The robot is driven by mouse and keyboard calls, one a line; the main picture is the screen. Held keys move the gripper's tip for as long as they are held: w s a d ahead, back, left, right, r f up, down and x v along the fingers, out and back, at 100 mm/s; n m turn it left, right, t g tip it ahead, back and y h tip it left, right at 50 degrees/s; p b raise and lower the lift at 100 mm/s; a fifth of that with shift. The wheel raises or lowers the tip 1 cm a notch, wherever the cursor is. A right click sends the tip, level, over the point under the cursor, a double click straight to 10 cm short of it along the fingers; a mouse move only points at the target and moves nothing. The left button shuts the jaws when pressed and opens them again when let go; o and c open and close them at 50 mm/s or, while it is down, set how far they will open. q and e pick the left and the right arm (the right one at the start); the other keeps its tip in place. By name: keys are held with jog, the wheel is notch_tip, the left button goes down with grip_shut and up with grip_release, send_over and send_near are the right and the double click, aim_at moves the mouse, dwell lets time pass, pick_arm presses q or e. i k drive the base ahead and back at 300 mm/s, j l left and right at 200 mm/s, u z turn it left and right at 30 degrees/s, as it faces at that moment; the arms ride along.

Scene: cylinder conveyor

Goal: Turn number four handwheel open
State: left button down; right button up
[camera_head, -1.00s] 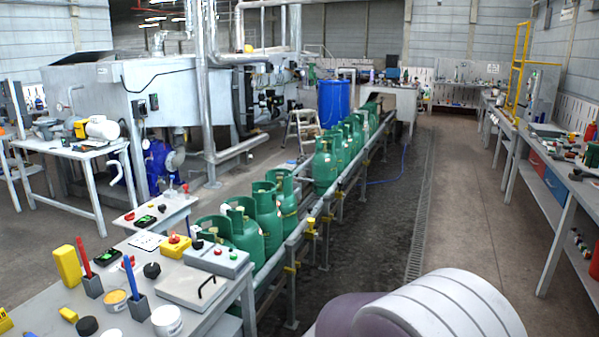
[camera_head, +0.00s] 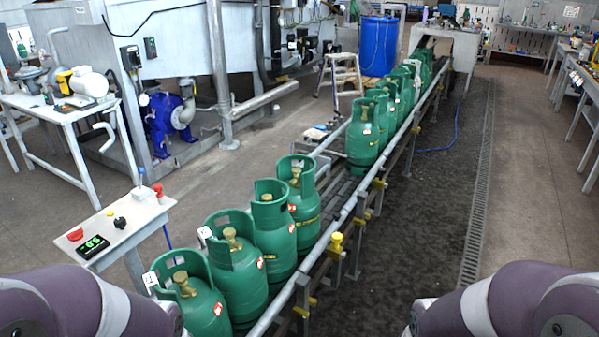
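Green gas cylinders stand upright in a row on the conveyor. The nearest cylinder (camera_head: 192,306) is at lower left, with a brass valve (camera_head: 184,284) inside its collar. Behind it are a second cylinder (camera_head: 238,275), a third cylinder (camera_head: 275,245) and another cylinder (camera_head: 306,212), each with brass fittings at the top. No handwheel number is readable, and I cannot tell which is number four or how far any is turned. Neither gripper is in view.
The conveyor rail (camera_head: 332,232) runs away to the upper right, with several more cylinders (camera_head: 362,140) beyond a gap. A small control table (camera_head: 130,232) stands at left. A blue drum (camera_head: 379,46) and step stool (camera_head: 341,76) are behind.

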aim_at(297, 171)
jog(key=i+l, duration=0.15)
jog(key=l, duration=0.25)
jog(key=i+l, duration=0.1)
jog(key=l, duration=0.3)
jog(key=i+l+u, duration=0.1)
jog(key=i+l, duration=0.2)
jog(key=i+l+u, duration=0.1)
jog(key=i+l, duration=0.2)
jog(key=i+l+u, duration=0.15)
jog(key=i+l, duration=0.15)
jog(key=l, duration=0.2)
jog(key=i+l+u, duration=0.1)
jog(key=i+l, duration=0.15)
jog(key=l, duration=0.15)
jog(key=i+l+u, duration=0.1)
jog(key=i+l, duration=0.15)
jog(key=l, duration=0.15)
jog(key=i+u, duration=0.3)
jog(key=i, duration=1.1)
